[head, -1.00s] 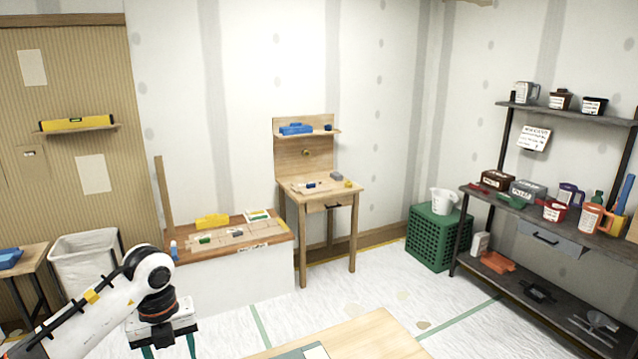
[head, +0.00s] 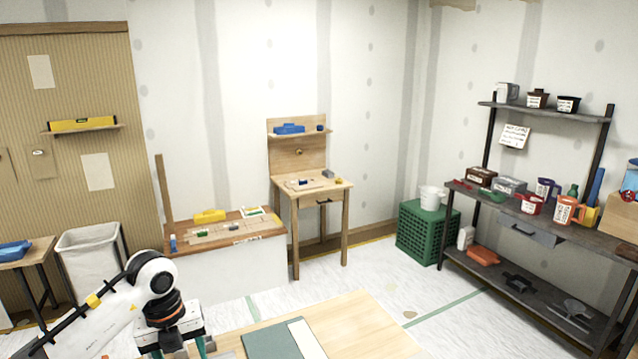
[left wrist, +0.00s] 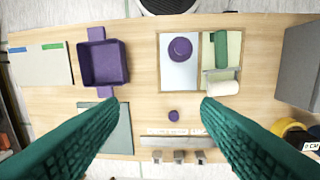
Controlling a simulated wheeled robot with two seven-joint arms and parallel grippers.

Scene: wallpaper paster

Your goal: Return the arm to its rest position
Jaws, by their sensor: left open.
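My left arm (head: 130,295) comes in from the lower left of the head view, white with dark joints. Its gripper (head: 178,350) points down near the bottom edge, with its fingers partly cut off by the frame. My right gripper is in neither view.
The worktable holds a purple tray (left wrist: 103,63), a purple round piece (left wrist: 180,48), a small purple knob (left wrist: 173,115) and a pale roll (left wrist: 222,88). A grey box (left wrist: 300,65) stands at the right. Shelving (head: 545,240) and a green crate (head: 425,235) stand farther off.

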